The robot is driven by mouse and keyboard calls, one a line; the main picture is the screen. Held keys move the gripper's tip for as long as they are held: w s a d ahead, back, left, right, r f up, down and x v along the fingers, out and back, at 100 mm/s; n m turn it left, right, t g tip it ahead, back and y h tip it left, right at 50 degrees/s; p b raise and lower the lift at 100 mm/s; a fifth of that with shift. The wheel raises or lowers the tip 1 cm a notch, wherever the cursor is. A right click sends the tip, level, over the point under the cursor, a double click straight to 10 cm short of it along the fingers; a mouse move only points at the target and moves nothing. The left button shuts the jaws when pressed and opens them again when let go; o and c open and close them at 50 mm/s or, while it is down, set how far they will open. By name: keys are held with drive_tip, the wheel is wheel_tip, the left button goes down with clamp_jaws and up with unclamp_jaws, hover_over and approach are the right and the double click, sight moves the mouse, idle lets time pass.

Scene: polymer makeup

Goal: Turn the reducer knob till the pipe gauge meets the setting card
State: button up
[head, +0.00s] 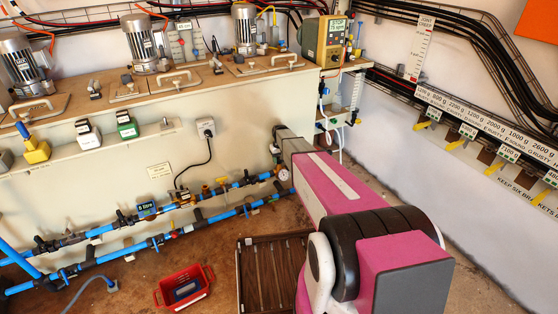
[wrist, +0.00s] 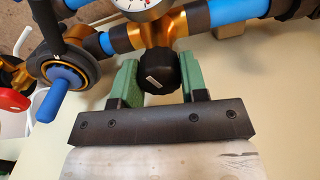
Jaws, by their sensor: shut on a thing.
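The reducer knob (wrist: 160,72) is black and ribbed, with a white mark on its face, in the middle of the wrist view. My gripper (wrist: 160,82) has its green fingers on either side of the knob and is shut on it. The knob sits on a brass reducer body (wrist: 176,29). The pipe gauge (wrist: 145,6) is right above, cut by the top edge, so its needle reading cannot be made out. In the head view the gauge (head: 283,175) is a small white dial just left of my arm. I cannot identify the setting card.
In the wrist view a valve with a blue handle (wrist: 67,82) stands close left of my gripper, and blue pipe (wrist: 238,10) runs to the right. In the head view a red crate (head: 207,291) and a brown slatted mat (head: 243,270) lie on the floor.

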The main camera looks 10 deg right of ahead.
drive_tip(key=shift+n, duration=0.6)
drive_tip(key=o, duration=0.9)
drive_tip(key=shift+r, duration=0.1)
wheel_tip(320, 180, up, 11)
drive_tip(key=shift+d+f, duration=0.1)
drive_tip(key=shift+f, duration=0.1)
drive_tip(key=s+r+m, duration=0.1)
drive_tip(key=s+r, duration=0.1)
drive_tip(key=s, duration=1)
drive_tip(key=s+r+m, duration=0.1)
drive_tip(key=s+r, duration=0.2)
drive_tip(key=s, duration=1)
drive_tip(key=s+r+m, duration=0.1)
drive_tip(key=s+r, duration=0.1)
drive_tip(key=s, duration=1)
drive_tip(key=shift+s+r+m, duration=0.15)
drive_tip(key=shift+r+m, duration=0.15)
drive_tip(key=shift+m, duration=0.1)
